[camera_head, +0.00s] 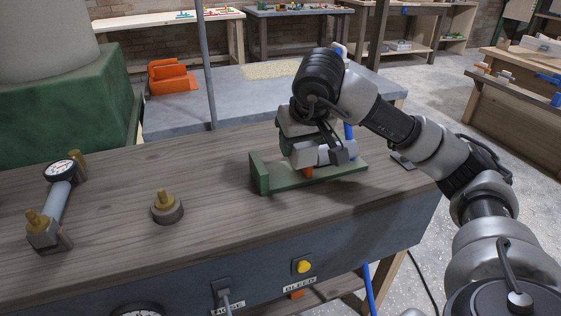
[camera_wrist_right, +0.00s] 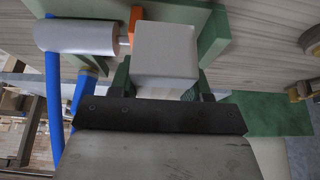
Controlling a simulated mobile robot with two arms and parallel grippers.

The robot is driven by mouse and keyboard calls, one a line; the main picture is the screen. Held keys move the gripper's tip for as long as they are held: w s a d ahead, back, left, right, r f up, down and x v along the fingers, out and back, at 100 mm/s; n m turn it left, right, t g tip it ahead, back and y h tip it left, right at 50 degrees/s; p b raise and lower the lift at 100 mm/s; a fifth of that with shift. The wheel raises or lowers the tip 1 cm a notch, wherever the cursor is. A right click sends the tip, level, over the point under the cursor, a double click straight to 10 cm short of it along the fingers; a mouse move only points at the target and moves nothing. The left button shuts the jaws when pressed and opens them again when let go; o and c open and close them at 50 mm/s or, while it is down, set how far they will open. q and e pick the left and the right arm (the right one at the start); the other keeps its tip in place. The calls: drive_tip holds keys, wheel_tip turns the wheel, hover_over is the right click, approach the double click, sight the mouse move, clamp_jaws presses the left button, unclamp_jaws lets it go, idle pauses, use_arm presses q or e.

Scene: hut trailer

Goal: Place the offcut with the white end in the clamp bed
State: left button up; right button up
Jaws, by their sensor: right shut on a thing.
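The green clamp bed (camera_head: 330,176) lies on the wooden bench top, with an upright green stop (camera_head: 259,173) at its left end. My right gripper (camera_head: 308,157) is over the bed, pointing down. In the right wrist view the gripper (camera_wrist_right: 163,85) is shut on the offcut, whose white end (camera_wrist_right: 166,50) faces the camera. The offcut is between the orange clamp pad (camera_wrist_right: 135,22) and the green stop (camera_wrist_right: 213,38). My wrist hides much of the offcut in the head view. I cannot tell whether it touches the bed. My left gripper is out of view.
A white clamp cylinder (camera_wrist_right: 75,37) with blue hoses (camera_wrist_right: 52,100) stands close beside the gripper. A brass-topped fitting (camera_head: 167,207) and a gauge assembly (camera_head: 58,200) stand on the bench at left. The bench top (camera_head: 215,165) between fitting and bed is clear.

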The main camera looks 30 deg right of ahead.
hover_over(279, 170)
drive_tip(key=s, duration=0.1)
wheel_tip(279, 170, down, 3)
drive_tip(key=shift+s+a+r, duration=0.1)
drive_tip(key=shift+s, duration=0.05)
wheel_tip(279, 170, down, 4)
drive_tip(key=shift+r+b, duration=0.2)
drive_tip(key=shift+b, duration=0.35)
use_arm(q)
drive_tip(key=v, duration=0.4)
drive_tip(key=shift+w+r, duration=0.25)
use_arm(e)
drive_tip(key=shift+f, duration=0.2)
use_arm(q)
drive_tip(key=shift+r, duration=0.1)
use_arm(e)
drive_tip(key=shift+f, duration=0.1)
drive_tip(key=o, duration=0.6)
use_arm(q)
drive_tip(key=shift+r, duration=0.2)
use_arm(e)
drive_tip(key=shift+o, duration=0.3)
